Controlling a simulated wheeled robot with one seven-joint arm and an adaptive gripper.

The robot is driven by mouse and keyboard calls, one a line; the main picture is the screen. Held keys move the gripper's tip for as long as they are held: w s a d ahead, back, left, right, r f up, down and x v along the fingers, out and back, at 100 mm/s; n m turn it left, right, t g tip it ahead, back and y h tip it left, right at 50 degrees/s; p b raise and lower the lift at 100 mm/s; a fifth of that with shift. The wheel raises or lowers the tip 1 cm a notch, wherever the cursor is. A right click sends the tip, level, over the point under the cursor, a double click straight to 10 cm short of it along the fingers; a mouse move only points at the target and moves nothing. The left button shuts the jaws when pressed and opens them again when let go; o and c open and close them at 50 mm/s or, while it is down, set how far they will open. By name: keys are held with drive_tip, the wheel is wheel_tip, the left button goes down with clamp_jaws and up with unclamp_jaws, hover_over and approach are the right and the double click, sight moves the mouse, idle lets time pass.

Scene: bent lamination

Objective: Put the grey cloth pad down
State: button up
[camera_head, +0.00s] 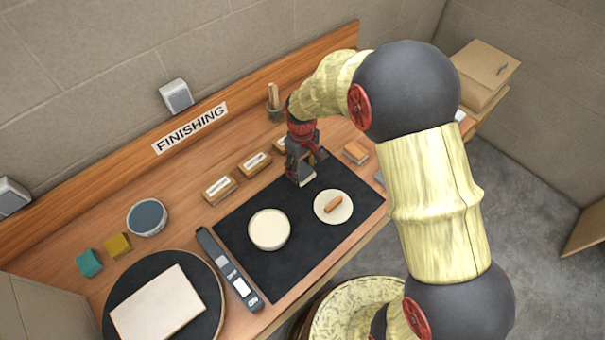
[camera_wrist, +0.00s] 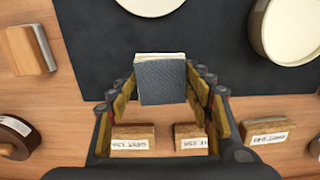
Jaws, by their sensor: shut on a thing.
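My gripper (camera_head: 303,172) is over the back edge of the black mat (camera_head: 240,225), near its far right part. In the wrist view my gripper (camera_wrist: 161,82) is shut on the grey cloth pad (camera_wrist: 161,84). The pad is a small block with a dark grey woven face and a pale edge along its top. It sits between the two fingertips, with the black mat (camera_wrist: 95,45) behind it. I cannot tell the exact height of the pad above the mat. In the head view the pad is mostly hidden by the gripper.
On the mat stand a cream bowl (camera_head: 269,230) and a pale plate (camera_head: 345,213) bearing an orange-brown piece (camera_head: 333,204). Labelled wooden blocks (camera_head: 219,189) line the back. A switch bar (camera_head: 231,272) lies left of the mat. Bare mat shows between the gripper and the bowl.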

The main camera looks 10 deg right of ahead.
sight(302, 170)
drive_tip(key=shift+w+f, duration=0.25)
drive_tip(key=shift+f, duration=1.5)
drive_tip(key=shift+f+b, duration=0.15)
drive_tip(key=shift+b, duration=0.2)
drive_tip(key=o, duration=1.1)
